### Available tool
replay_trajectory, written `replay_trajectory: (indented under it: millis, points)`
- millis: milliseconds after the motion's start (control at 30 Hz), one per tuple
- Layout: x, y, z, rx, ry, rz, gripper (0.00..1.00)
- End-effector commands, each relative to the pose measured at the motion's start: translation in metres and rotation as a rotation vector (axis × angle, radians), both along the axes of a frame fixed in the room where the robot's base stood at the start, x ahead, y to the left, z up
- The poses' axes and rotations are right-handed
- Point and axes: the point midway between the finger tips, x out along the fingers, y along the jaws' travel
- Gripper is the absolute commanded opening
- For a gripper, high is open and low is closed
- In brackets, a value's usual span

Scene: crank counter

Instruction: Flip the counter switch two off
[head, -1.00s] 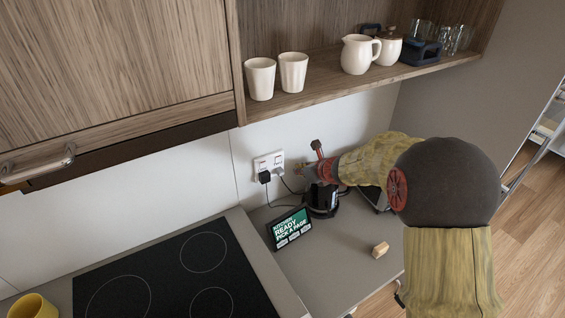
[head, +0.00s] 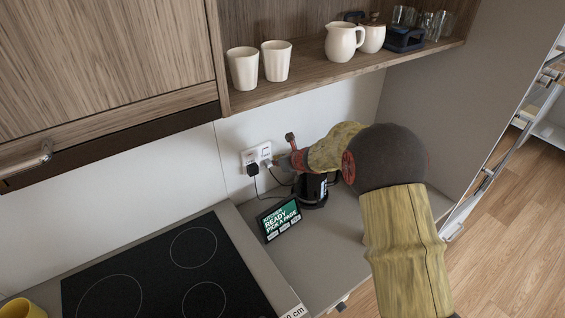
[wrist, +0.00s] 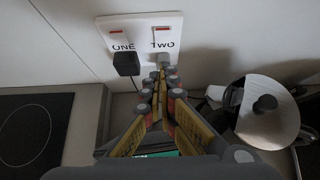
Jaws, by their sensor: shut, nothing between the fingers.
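The white double socket plate (wrist: 140,21) is on the wall in the wrist view, and also in the head view (head: 249,158). It has two rocker switches, each with a red strip near its top, labelled ONE and TWO. Switch two (wrist: 161,35) is the right one, and switch one (wrist: 117,37) the left. A black plug (wrist: 126,64) sits under ONE. A pale plug (wrist: 163,58) sits under TWO, partly hidden by my fingertips. My gripper (wrist: 162,74) is shut and empty, its tips just below switch two. I cannot tell whether they touch the plug.
The hob (head: 150,275) lies at left. A shelf (head: 300,84) with cups and a jug hangs above the socket. Cables hang from the plugs.

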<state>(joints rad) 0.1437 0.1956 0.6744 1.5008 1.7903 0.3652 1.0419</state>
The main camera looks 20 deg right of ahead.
Motion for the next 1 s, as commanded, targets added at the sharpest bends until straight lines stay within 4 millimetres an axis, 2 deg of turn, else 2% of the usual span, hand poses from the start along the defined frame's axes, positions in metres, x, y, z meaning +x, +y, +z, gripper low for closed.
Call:
replay_trajectory:
  millis: [67,200,400,867,1000]
  points:
    - [0.012,0.004,-0.011,0.000,0.001,0.001,0.00]
    - [0.029,0.010,-0.006,-0.001,0.000,0.001,0.00]
    - [0.045,0.014,-0.004,0.000,-0.001,0.001,0.00]
    - [0.049,0.016,-0.004,0.000,0.000,0.000,0.00]
    - [0.055,0.018,0.001,-0.001,0.001,0.001,0.00]
